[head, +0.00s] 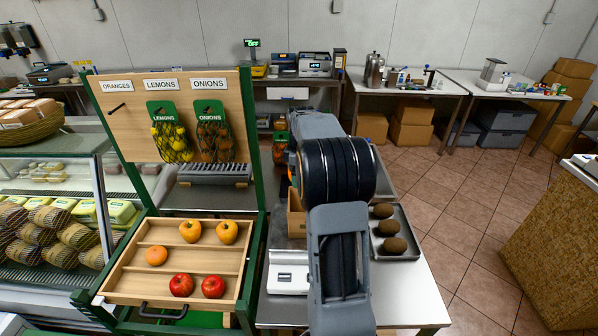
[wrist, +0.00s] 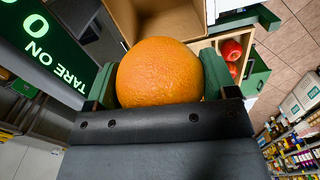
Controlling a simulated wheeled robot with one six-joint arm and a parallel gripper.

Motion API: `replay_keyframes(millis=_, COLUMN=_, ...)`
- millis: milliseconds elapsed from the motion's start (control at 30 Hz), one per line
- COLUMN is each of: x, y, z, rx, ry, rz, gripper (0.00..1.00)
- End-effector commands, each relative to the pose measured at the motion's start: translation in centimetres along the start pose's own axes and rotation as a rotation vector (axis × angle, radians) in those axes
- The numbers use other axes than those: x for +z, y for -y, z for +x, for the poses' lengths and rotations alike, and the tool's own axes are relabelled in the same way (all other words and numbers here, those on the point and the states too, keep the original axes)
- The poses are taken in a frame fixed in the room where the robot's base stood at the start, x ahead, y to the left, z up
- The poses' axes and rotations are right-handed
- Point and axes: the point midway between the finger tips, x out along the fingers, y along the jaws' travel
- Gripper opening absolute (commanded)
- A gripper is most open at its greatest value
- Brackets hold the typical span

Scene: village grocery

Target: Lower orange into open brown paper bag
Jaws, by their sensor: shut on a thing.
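An orange (wrist: 160,72) sits between the two green fingers of my gripper (wrist: 158,80), which is shut on it in the wrist view. Just beyond the orange is the open brown paper bag (wrist: 172,20), with its mouth and inner walls partly visible. The orange overlaps the near part of the bag in the picture, and I cannot tell whether it is above or inside the rim. In the head view my arm hides my gripper and the held orange; only a brown edge of the bag (head: 296,214) shows left of the arm.
A wooden tray (head: 128,288) holds another orange (head: 156,255), two yellow fruits (head: 208,232) and two red apples (head: 196,286). A metal tray (head: 409,243) with several brown fruits stands right of my arm. A scale (head: 288,272) sits on the counter, left of the arm.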

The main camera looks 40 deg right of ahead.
Motion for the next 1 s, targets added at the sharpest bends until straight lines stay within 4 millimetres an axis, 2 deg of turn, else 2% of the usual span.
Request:
replay_keyframes(millis=367, x=0.1, y=-0.1, z=2.7, rx=0.001, ry=0.0, rz=0.003, gripper=0.49)
replay_keyframes(millis=1000, x=0.2, y=-0.1, z=8.6, rx=0.0, ry=0.0, rz=0.005, gripper=0.49)
